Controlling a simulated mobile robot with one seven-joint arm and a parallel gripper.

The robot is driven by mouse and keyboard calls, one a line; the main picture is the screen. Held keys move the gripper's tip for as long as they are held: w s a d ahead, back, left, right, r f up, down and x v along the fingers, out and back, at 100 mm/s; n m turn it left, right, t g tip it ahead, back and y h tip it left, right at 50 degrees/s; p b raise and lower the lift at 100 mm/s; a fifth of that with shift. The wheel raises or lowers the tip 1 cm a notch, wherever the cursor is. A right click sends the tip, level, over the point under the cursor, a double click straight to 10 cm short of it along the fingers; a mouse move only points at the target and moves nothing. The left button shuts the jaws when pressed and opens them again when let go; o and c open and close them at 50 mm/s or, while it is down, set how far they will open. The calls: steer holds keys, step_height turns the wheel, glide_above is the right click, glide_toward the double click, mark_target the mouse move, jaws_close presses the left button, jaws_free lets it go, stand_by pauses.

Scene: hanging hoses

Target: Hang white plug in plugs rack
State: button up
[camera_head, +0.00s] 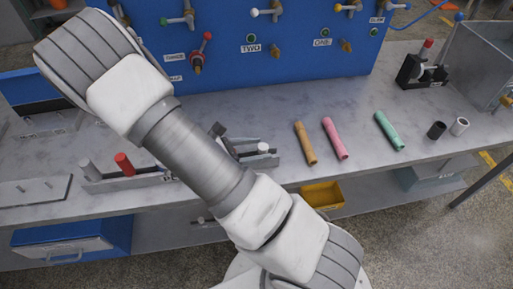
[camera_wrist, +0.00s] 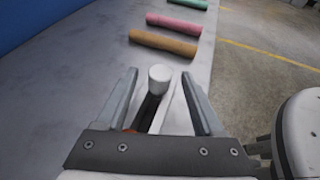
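The plugs rack (camera_head: 105,184) is a long low holder near the bench's front edge, partly hidden by my arm. It bears a grey plug, a red plug (camera_head: 124,163) and a white-topped piece (camera_head: 263,148) at its right end. In the wrist view the white-topped piece (camera_wrist: 160,74) shows between the fingertips; contact cannot be made out.
Orange (camera_head: 306,143), pink (camera_head: 335,138) and green (camera_head: 389,131) hoses lie on the bench between rack and white plug. A blue panel (camera_head: 290,60) with valves stands behind. A black holder (camera_head: 421,73) and a grey metal box (camera_head: 475,60) stand at the back right.

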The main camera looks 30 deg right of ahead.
steer(key=shift+a, duration=0.1)
steer(key=v, duration=1.7)
steer(key=shift+p, duration=0.4)
steer(key=shift+s+r, duration=0.1)
steer(key=s+d+r+m+t+y, duration=0.2)
steer(key=s+r+m+y, duration=0.4)
steer(key=r+m, duration=0.3)
steer(key=s+d+r+m+t+y, duration=0.3)
steer(key=s+d+r+m+y, duration=0.2)
steer(key=r+m, duration=0.4)
steer(key=shift+s+d+r+y, duration=0.2)
steer(key=shift+s+r+y, duration=0.25)
steer(key=shift+r+y, duration=0.75)
steer(key=shift+f, duration=0.1)
steer(key=c, duration=0.3)
steer(key=shift+d, duration=0.1)
steer(key=shift+d, duration=0.1)
